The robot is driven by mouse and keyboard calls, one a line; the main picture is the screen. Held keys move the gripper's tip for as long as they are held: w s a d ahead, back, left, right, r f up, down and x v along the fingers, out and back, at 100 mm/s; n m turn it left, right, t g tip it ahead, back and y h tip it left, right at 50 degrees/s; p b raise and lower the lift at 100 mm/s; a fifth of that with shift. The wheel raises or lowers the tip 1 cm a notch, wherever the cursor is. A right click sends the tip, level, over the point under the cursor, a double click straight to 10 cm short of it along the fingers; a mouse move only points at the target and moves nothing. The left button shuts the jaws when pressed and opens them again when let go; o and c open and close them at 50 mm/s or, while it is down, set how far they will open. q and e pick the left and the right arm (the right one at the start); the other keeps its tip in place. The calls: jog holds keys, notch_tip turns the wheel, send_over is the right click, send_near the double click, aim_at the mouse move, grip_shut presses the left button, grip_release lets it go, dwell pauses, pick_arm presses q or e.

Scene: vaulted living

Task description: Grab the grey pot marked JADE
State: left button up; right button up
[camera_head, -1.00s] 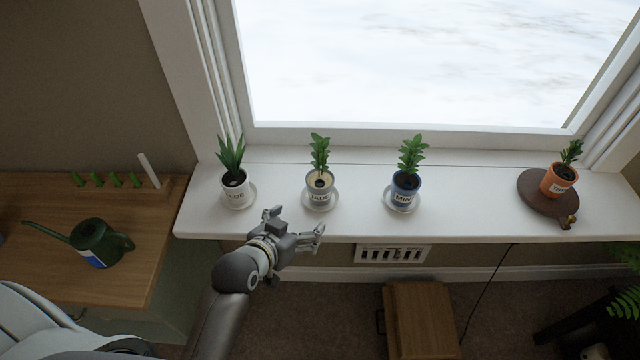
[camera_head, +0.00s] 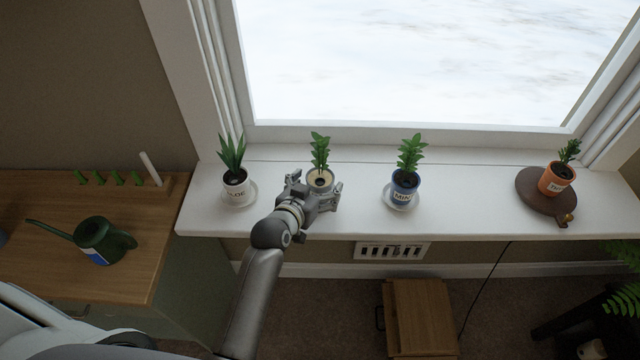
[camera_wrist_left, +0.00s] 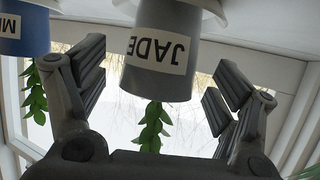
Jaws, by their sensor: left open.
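The grey pot marked JADE (camera_head: 320,180) stands on the white windowsill with a green plant in it, its lower part hidden behind my gripper in the head view. In the left wrist view the pot (camera_wrist_left: 160,75) appears upside down with its JADE label facing me. My left gripper (camera_head: 315,185) is open, with one finger on each side of the pot. In the left wrist view gaps show between the pot and both fingers (camera_wrist_left: 158,95). My right gripper is not in view.
The white ALOE pot (camera_head: 236,187) stands left on a saucer, and the blue MINT pot (camera_head: 405,184) right on another. An orange pot (camera_head: 556,178) sits on a dark round board (camera_head: 530,191) farther right. A green watering can (camera_head: 98,240) is on the wooden cabinet (camera_head: 150,262).

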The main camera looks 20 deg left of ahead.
pick_arm(q)
jog(key=shift+x, duration=1.25)
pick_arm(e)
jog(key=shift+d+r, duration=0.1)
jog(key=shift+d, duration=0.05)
pick_arm(q)
jog(key=c, duration=0.5)
jog(key=shift+r, duration=0.1)
jog(key=c, duration=0.8)
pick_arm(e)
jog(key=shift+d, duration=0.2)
